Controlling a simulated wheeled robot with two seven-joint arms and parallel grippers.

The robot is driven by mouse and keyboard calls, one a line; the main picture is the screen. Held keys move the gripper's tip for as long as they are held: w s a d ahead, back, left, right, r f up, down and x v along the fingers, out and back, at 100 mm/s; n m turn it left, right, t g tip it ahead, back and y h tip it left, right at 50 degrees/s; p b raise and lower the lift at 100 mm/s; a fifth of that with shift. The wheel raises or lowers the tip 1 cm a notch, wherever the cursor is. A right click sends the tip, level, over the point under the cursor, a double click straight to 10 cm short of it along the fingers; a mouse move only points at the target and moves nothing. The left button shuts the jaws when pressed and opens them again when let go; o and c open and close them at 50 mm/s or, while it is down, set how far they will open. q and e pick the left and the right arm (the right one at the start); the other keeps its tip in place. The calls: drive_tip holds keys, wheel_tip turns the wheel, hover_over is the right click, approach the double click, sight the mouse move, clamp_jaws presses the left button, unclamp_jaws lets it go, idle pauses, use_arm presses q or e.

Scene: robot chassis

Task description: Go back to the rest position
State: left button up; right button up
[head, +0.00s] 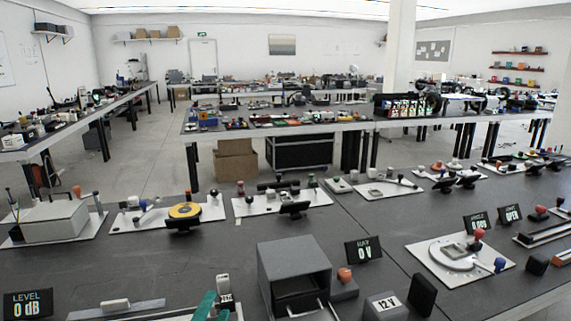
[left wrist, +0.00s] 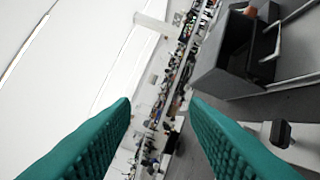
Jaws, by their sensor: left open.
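My left gripper (head: 207,304) shows only in part at the bottom edge of the head view, as a teal finger left of the dark grey open box (head: 285,262). In the left wrist view both ribbed teal fingers of the left gripper (left wrist: 161,103) are spread apart. Nothing is between them. The view is strongly tilted, and the grey box (left wrist: 222,75) shows there at the upper right, beyond one finger. My right gripper is in neither view.
The dark workbench holds several devices: a "LEVEL 0 dB" display (head: 28,304), a "0 V" display (head: 364,250), a "12 V" block (head: 385,305) and a white plate (head: 432,268) with knobs. Bare bench top (head: 190,262) lies left of the grey box.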

use_arm(q)
drive_tip(key=s+a+f+n+g+y, duration=0.25)
drive_tip(key=s+f+n+g, duration=0.2)
drive_tip(key=f, duration=0.25)
drive_tip(key=s+a+f+n+g+y, duration=0.1)
drive_tip(key=s+a+f+n+g, duration=0.35)
drive_tip(key=f, duration=0.35)
drive_tip(key=s+f+n+g, duration=0.2)
drive_tip(key=s+f+g, duration=0.1)
drive_tip(key=s, duration=0.5)
drive_tip(key=s+f+n+g, duration=0.3)
drive_tip(key=s+f, duration=0.1)
drive_tip(key=s, duration=0.3)
wheel_tip(320, 180, down, 23)
drive_tip(key=g+p, duration=0.1)
drive_tip(key=s+a+f+g, duration=0.1)
drive_tip(key=s+a+f, duration=0.1)
drive_tip(key=s+f, duration=0.6)
drive_tip(key=s+a+f+p, duration=0.1)
drive_tip(key=s+f, duration=0.7)
drive_tip(key=s, duration=0.1)
drive_tip(key=shift+s+a+f+m+g+p, duration=0.25)
drive_tip(key=shift+a+m+g+p, duration=0.05)
drive_tip(key=shift+a+m+g, duration=0.1)
